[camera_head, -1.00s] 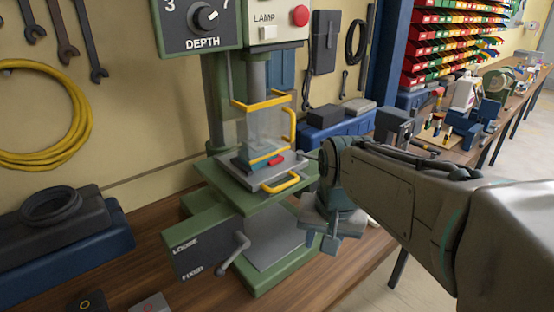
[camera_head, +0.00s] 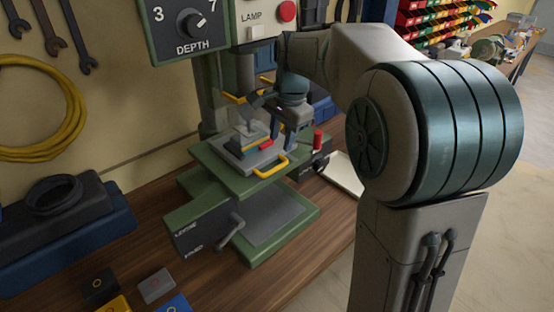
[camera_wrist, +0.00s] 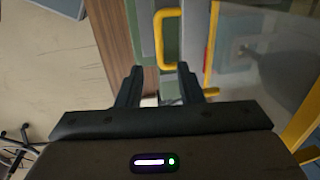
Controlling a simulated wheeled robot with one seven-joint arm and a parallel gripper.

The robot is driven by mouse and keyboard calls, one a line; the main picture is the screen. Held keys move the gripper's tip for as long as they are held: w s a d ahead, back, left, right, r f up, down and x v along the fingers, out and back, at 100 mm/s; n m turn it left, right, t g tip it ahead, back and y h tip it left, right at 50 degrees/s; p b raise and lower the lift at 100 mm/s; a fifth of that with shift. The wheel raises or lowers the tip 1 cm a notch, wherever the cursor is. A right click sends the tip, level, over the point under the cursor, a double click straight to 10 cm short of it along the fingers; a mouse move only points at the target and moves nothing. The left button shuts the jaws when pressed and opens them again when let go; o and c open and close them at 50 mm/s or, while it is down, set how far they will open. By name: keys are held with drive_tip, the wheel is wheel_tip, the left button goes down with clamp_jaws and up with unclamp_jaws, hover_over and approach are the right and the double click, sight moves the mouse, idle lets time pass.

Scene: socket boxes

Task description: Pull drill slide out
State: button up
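The drill press is green, and its drill slide (camera_head: 240,160) is a grey plate on the upper table with a yellow U-shaped handle (camera_head: 270,168) at its front. In the wrist view the yellow handle (camera_wrist: 163,40) shows beyond my fingertips, apart from them. My gripper (camera_head: 280,138) points down over the right side of the slide, near the guard. In the wrist view my gripper (camera_wrist: 160,80) has its fingers spread with nothing held between them. A clear guard with yellow edges (camera_wrist: 213,40) stands close on the right; my gripper partly hides it in the head view.
A dark box with a red knob (camera_head: 318,140) stands right of the press, beside a pale tray (camera_head: 345,172). A crank (camera_head: 230,234) sticks out at the lower front. Coloured blocks (camera_head: 157,286) lie on the wooden bench. Blue boxes (camera_head: 75,230) stand left.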

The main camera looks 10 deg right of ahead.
sight(276, 167)
drive_tip(key=f, duration=0.3)
drive_tip(key=w+f, duration=0.1)
drive_tip(key=f, duration=0.2)
drive_tip(key=a+f+p, duration=0.1)
drive_tip(key=f, duration=0.2)
drive_tip(key=shift+w, duration=0.15)
clamp_jaws()
